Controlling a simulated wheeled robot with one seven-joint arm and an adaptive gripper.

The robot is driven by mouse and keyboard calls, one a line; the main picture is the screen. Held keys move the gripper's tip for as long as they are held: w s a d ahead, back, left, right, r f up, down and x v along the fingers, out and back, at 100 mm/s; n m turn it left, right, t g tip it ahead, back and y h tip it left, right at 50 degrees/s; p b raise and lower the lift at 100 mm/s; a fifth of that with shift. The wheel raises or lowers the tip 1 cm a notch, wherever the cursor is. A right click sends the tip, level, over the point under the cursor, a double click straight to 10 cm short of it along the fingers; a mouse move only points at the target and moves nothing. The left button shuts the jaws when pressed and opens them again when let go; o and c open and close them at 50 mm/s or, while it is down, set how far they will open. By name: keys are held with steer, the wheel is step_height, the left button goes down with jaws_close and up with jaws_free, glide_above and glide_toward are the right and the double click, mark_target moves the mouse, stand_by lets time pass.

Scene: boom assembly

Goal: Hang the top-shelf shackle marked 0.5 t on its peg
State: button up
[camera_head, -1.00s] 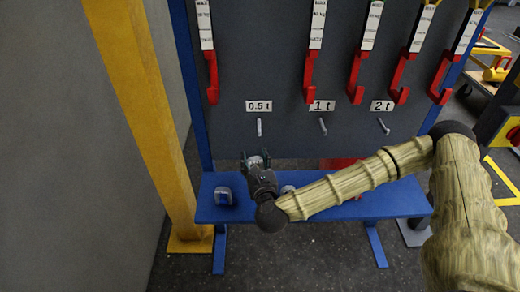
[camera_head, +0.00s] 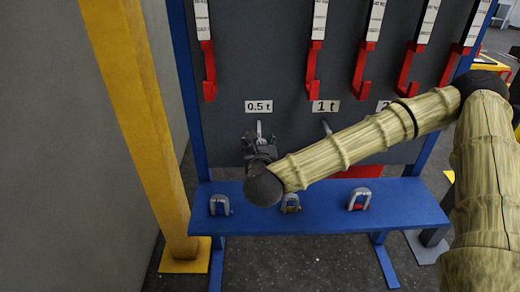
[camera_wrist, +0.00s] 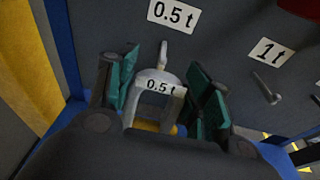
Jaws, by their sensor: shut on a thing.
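The 0.5 t shackle (camera_wrist: 158,92) is a grey bow with a white 0.5 t label and a yellow part at its bottom. In the wrist view it sits upright between the green-padded fingers of my gripper (camera_wrist: 162,100), which is shut on it. The 0.5 t peg (camera_wrist: 163,50) shows just above the top of the bow; I cannot tell whether they touch. In the head view my gripper (camera_head: 260,146) is in front of the panel just below the 0.5 t sign (camera_head: 258,106), partly covering the peg (camera_head: 259,128). The shackle is mostly hidden there.
The 1 t peg (camera_wrist: 266,88) is to the right under its sign (camera_wrist: 269,51). Other shackles (camera_head: 219,204) stand on the blue bench (camera_head: 250,222) below. Red hooks (camera_head: 208,75) hang above, and a yellow post (camera_head: 140,130) stands at the left.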

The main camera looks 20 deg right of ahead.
mark_target(259, 130)
steer(key=shift+s+d+r, duration=0.1)
steer(key=shift+d+r, duration=0.05)
steer(key=shift+r, duration=0.1)
steer(key=shift+r+p+x, duration=0.15)
steer(key=shift+r+x, duration=0.05)
steer(key=shift+x, duration=1.4)
steer(key=shift+r+p+x, duration=0.1)
steer(key=shift+r+x, duration=0.1)
steer(key=shift+x, duration=1.45)
steer(key=shift+r+p+x, duration=0.15)
steer(key=shift+r+x, duration=0.1)
steer(key=shift+x, duration=1.35)
steer(key=shift+w+d+f+b, duration=0.2)
steer(key=shift+w+f+b, duration=0.15)
steer(key=shift+f+b, duration=0.1)
steer(key=shift+w+d+f+b, duration=0.2)
steer(key=shift+w+f+b, duration=0.15)
steer(key=shift+f+b, duration=0.1)
steer(key=o, duration=1.3)
